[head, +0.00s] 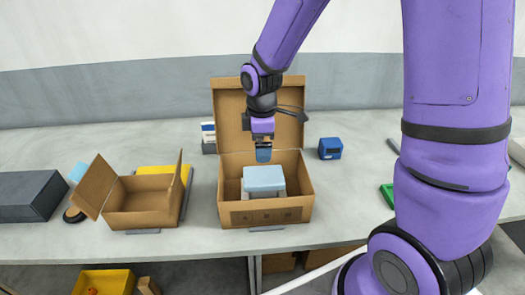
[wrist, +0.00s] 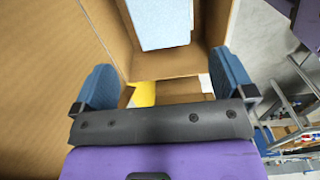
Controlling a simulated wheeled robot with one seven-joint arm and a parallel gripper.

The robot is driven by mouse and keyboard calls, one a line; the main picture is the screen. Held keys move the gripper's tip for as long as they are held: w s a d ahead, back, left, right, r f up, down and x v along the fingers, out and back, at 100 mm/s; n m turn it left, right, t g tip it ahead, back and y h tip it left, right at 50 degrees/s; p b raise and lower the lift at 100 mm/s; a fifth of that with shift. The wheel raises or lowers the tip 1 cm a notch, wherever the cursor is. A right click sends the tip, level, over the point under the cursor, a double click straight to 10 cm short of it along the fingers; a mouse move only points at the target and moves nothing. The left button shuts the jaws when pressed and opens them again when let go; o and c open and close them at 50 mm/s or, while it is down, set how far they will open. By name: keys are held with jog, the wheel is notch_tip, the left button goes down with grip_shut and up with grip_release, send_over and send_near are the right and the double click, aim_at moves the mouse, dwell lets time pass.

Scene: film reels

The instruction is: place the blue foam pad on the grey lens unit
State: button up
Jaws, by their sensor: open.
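The light blue foam pad (head: 264,173) lies flat inside the open cardboard box in the middle of the table. It rests on top of a pale grey block, the lens unit (head: 263,192), which is mostly hidden by the pad and the box front. My gripper (head: 263,155) hangs just above and behind the pad, pointing down. In the wrist view my gripper (wrist: 163,72) has its two blue fingers wide apart with nothing between them. The foam pad (wrist: 160,22) shows at the top of that view, apart from the fingers.
The cardboard box (head: 265,216) has its lid raised behind my gripper. A smaller open box (head: 145,210) stands to the left, by a yellow item (head: 157,170). A dark grey case (head: 30,196) is at far left. A small blue box (head: 330,148) stands to the right, with clear table around it.

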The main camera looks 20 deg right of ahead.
jog(key=s+d+r+m+t, duration=0.1)
jog(key=s+d+r+m, duration=0.2)
jog(key=r, duration=0.4)
jog(key=s+d+r+m+t, duration=0.1)
jog(key=s+r+m+t, duration=0.1)
jog(key=s+r+m, duration=0.45)
jog(key=s+d+r+m+t, duration=0.2)
jog(key=s+r+m, duration=0.3)
jog(key=s+r, duration=0.4)
jog(key=s+d, duration=0.1)
jog(key=s, duration=0.1)
jog(key=shift+s+d+r, duration=0.15)
jog(key=shift+s+r, duration=0.15)
jog(key=shift+s, duration=0.1)
jog(key=shift+c, duration=0.5)
